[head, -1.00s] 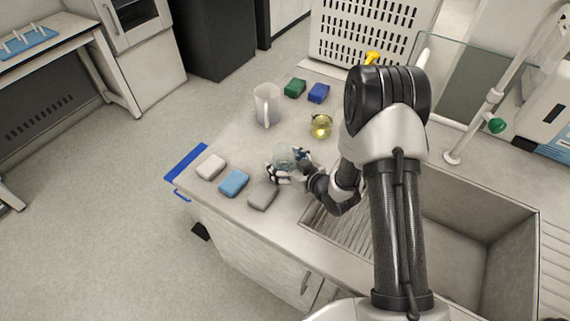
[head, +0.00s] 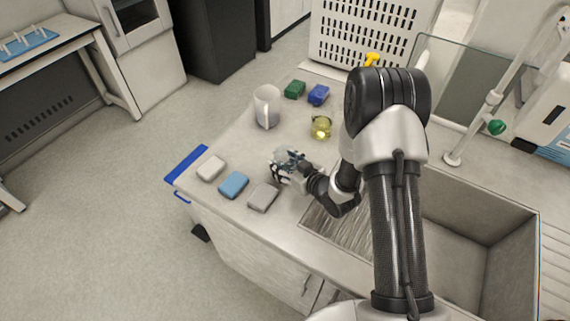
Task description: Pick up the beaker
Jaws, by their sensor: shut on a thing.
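The clear glass beaker (head: 289,155) is at the left end of my arm, over the counter beside the sink. My gripper (head: 279,168) is shut on it, with the fingers around its sides. The fingers and wrist hide much of the beaker's lower part, so I cannot tell whether its base touches the counter.
White (head: 211,168), blue (head: 234,185) and grey (head: 263,197) blocks lie near the counter's front-left edge. The sink (head: 480,225) is right.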

